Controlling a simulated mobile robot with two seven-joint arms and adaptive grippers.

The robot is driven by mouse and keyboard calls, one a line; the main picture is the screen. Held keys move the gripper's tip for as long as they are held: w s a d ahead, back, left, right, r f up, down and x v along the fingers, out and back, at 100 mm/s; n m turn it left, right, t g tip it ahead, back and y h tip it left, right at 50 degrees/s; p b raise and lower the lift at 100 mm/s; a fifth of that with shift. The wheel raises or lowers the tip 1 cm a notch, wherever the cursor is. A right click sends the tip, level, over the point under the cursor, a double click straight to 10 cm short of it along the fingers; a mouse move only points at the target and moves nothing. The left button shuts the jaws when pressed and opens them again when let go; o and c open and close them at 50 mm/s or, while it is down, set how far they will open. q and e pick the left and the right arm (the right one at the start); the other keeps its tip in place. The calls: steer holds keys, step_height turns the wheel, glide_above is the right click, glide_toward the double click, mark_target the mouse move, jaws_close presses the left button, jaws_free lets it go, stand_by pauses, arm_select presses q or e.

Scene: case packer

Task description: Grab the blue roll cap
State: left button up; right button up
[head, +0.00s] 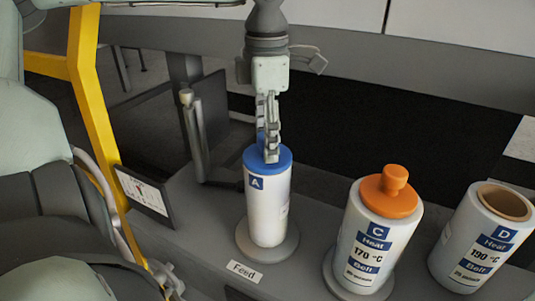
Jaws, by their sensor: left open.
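The blue roll cap (281,160) sits on top of the white roll marked A (267,210), which stands upright on a round grey base at the Feed label. My left gripper (268,152) points straight down over the middle of the cap. Its fingers are open at the cap's blue knob, which shows partly to their left. The fingers hide most of the knob, and I cannot tell whether they touch it. My right gripper is not in view.
A white roll C (365,247) with an orange cap (390,195) stands to the right. Roll D (483,243), with an open brown core, is beyond it. A small screen (143,192) and a grey upright post (195,140) stand left of roll A. A yellow frame (88,90) is at the left.

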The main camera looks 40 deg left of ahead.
arm_select(q)
jaws_close()
stand_by(0.4)
